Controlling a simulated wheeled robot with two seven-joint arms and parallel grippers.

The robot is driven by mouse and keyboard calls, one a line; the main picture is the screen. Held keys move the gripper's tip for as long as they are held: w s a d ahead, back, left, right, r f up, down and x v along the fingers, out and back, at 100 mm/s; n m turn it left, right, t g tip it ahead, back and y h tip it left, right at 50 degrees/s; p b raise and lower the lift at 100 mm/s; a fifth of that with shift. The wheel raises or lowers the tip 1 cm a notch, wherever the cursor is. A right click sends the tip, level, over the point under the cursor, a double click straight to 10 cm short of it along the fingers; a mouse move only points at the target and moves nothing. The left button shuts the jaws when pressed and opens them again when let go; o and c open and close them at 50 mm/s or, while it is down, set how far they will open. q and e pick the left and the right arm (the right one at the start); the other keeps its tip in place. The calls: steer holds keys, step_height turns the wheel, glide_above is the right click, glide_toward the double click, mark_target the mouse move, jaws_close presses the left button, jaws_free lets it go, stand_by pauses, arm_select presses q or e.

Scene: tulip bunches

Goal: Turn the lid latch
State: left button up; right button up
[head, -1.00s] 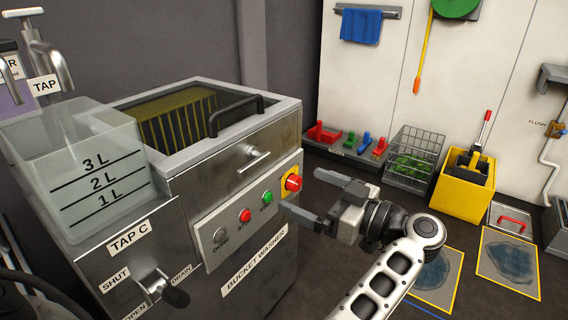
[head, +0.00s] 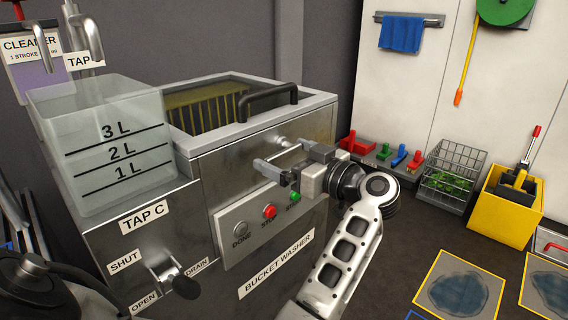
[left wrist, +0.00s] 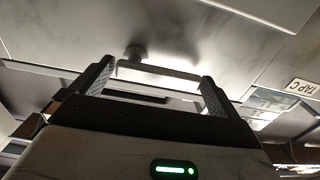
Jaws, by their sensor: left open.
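The lid latch (head: 284,146) is a small metal bar on the front of the bucket washer (head: 215,185), just under the lid's rim. In the left wrist view the latch bar (left wrist: 160,74) lies crosswise between the fingers, with its round mount behind it. My left gripper (head: 280,155) is open at the latch, one finger on each side. I cannot tell whether either finger touches the bar. The lid (head: 243,130) is down and has a black handle (head: 268,96). My right gripper is not in view.
Below the gripper is a button panel (head: 225,227) with grey, red and green buttons. A clear measuring tank (head: 95,185) and the TAP C lever (head: 175,280) are left. A wire basket (head: 455,175) and yellow bucket (head: 510,207) stand right, beyond open floor.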

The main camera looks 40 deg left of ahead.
arm_select(q)
steer(key=shift+w+a, duration=0.1)
steer(key=shift+a, duration=0.55)
